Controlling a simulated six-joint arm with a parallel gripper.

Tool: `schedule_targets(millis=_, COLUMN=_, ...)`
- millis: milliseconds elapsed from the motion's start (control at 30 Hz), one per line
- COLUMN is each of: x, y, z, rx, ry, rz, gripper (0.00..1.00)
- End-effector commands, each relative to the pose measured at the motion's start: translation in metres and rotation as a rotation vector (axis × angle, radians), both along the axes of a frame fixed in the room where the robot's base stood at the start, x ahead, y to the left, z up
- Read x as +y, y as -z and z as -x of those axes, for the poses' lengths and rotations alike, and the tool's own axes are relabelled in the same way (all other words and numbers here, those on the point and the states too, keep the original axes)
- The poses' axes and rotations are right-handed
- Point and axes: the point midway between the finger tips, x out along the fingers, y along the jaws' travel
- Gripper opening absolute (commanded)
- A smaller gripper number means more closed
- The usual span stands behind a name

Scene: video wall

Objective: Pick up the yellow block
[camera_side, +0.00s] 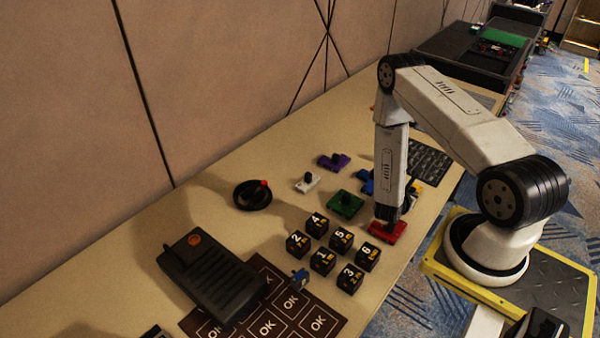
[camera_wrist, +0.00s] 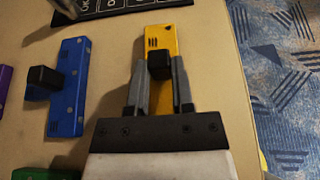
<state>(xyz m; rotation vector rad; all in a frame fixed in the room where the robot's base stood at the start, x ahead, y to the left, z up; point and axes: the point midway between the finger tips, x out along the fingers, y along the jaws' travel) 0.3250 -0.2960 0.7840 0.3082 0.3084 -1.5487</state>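In the wrist view the yellow block (camera_wrist: 161,43) lies flat on the table with a black knob (camera_wrist: 159,66) on top. My gripper (camera_wrist: 159,72) is open; its two grey fingers appear on either side of the knob, with gaps. I cannot tell how high the fingertips are above the block. The block's near part is partly hidden by my gripper. In the side view only a sliver of the yellow block (camera_side: 416,187) shows behind my arm. There, my gripper (camera_side: 385,219) points down and its end appears at the red block (camera_side: 388,232).
A blue block (camera_wrist: 68,88) with a black knob lies left of the yellow one. The green block (camera_side: 345,204), purple block (camera_side: 334,161) and white block (camera_side: 307,182) are nearby. A black keyboard (camera_side: 429,162) lies beyond. Several numbered black cubes (camera_side: 341,240) stand nearer the side camera.

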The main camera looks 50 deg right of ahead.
Motion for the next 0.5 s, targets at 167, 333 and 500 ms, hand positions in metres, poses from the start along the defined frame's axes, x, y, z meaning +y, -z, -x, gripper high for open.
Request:
schedule_targets(millis=167, x=-0.0001, y=-0.0002, z=-0.0001, rx=0.000, ry=0.000, rz=0.001, gripper=0.00)
schedule_targets(millis=333, x=-0.0001, y=-0.0004, z=-0.0001, rx=0.000, ry=0.000, rz=0.001, gripper=0.00)
schedule_targets(millis=500, x=-0.0002, y=-0.0039, z=-0.0004, rx=-0.001, ry=0.000, rz=0.001, gripper=0.00)
